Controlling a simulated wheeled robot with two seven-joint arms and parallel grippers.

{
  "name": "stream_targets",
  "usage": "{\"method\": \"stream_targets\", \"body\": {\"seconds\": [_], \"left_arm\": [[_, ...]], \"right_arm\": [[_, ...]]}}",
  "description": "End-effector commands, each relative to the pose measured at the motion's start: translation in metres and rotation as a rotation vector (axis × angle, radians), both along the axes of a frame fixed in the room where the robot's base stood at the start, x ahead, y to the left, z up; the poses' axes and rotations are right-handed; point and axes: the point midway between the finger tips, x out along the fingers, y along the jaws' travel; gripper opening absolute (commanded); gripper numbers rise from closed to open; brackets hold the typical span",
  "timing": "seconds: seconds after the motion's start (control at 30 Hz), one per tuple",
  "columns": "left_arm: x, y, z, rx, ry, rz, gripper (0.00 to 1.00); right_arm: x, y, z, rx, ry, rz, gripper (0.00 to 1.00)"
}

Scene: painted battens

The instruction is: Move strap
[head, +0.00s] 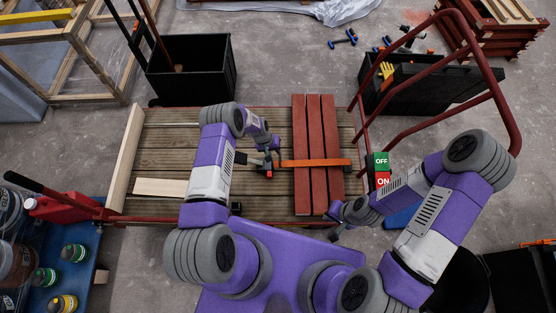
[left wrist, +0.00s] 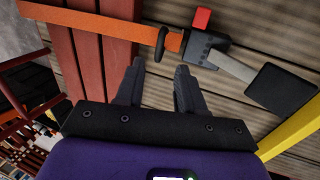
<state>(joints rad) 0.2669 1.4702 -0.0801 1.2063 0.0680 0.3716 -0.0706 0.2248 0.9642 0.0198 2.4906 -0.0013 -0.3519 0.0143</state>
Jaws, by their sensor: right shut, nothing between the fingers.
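The orange strap (head: 315,162) lies across the red battens (head: 313,190), running left to right. Its black buckle end with a red part (head: 268,173) is just left of the battens. In the left wrist view, the strap (left wrist: 100,24) leads to a black loop, the black buckle (left wrist: 205,47), a grey bar and a black pad (left wrist: 282,90). My left gripper (head: 268,148) is close to the buckle end; its fingers (left wrist: 160,70) are open and apart, with nothing between them. My right gripper (head: 333,222) is shut and empty, near the battens' front ends.
The battens lie on a wooden-decked cart (head: 165,150) with a red rail (head: 487,50) at right. A pale board (head: 160,187) lies on the deck's left. Black bins (head: 190,68) (head: 425,85) stand behind. A green and red OFF/ON block (head: 381,170) is right of the battens.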

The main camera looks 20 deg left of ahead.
Motion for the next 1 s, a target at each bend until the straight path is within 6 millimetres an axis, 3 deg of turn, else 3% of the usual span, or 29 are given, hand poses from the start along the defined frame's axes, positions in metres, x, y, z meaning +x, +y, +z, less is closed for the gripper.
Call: {"method": "stream_targets", "body": {"seconds": [0.33, 0.5, 0.77, 1.0], "left_arm": [[0.003, -0.015, -0.054, -0.001, 0.002, 0.000, 0.38], [0.004, -0.018, -0.064, -0.001, 0.001, 0.001, 0.38], [0.004, -0.019, -0.064, -0.001, 0.000, 0.001, 0.38], [0.004, -0.019, -0.064, -0.001, 0.000, 0.001, 0.04]], "right_arm": [[0.000, 0.000, -0.025, 0.000, 0.000, 0.000, 0.00], [0.000, 0.000, -0.029, 0.000, 0.000, 0.000, 0.00], [0.000, 0.000, -0.029, 0.000, 0.000, 0.000, 0.00], [0.000, 0.000, -0.029, 0.000, 0.000, 0.000, 0.00]]}}
